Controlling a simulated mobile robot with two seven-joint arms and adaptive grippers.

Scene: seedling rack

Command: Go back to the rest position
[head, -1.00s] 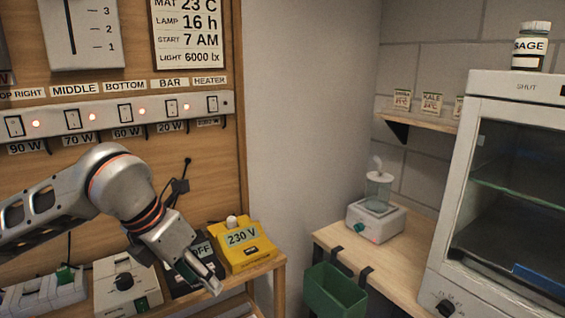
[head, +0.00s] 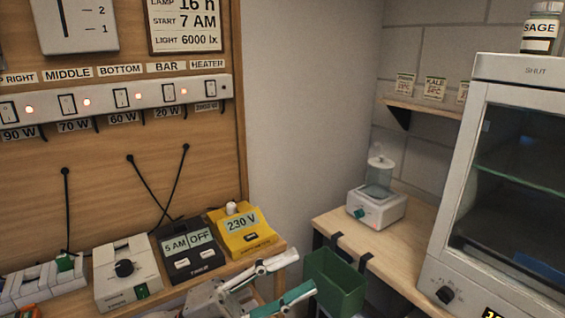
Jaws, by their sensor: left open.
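My left gripper (head: 284,279) is low in the head view, in front of the shelf with the yellow box. Its two fingers, one grey and one with a green-teal face, are spread apart and point right, towards the green bin. Nothing shows between them, and they appear clear of the devices. The rest of my left arm is mostly below the picture's edge. My right gripper is not in view.
A dark timer (head: 190,258) reading 5 AM OFF, a yellow 230 V box (head: 241,233) and a white dial box (head: 124,278) stand on the left shelf. A green bin (head: 336,284) hangs from the right bench (head: 400,247). A white cabinet (head: 505,68) stands at right.

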